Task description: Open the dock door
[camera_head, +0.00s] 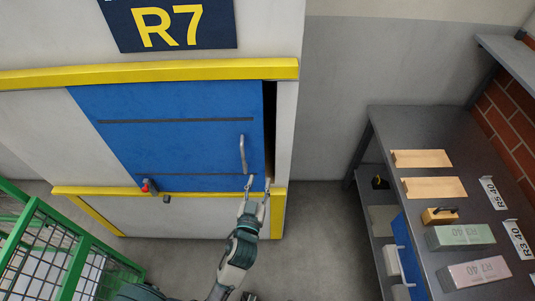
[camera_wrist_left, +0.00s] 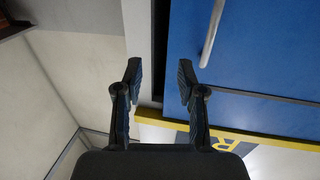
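The blue dock door (camera_head: 190,130) sits in a pale wall below the R7 sign. It has a vertical grey handle (camera_head: 243,154) near its right edge. A narrow dark gap (camera_head: 269,120) shows between that edge and the white frame. My left gripper (camera_head: 259,184) is open at the door's lower right corner, below and right of the handle. In the left wrist view its spread fingers (camera_wrist_left: 160,78) point at the gap by the blue door (camera_wrist_left: 260,50), with the handle (camera_wrist_left: 211,35) to their right, not between them. Contact cannot be told. My right gripper is not in view.
Yellow rails (camera_head: 150,72) run above and below the door. A red-tipped latch (camera_head: 149,187) sits at its bottom. A green mesh cage (camera_head: 60,250) stands at lower left. A grey bench (camera_head: 400,135) with wooden boards and labelled blocks stands at right. Floor between is clear.

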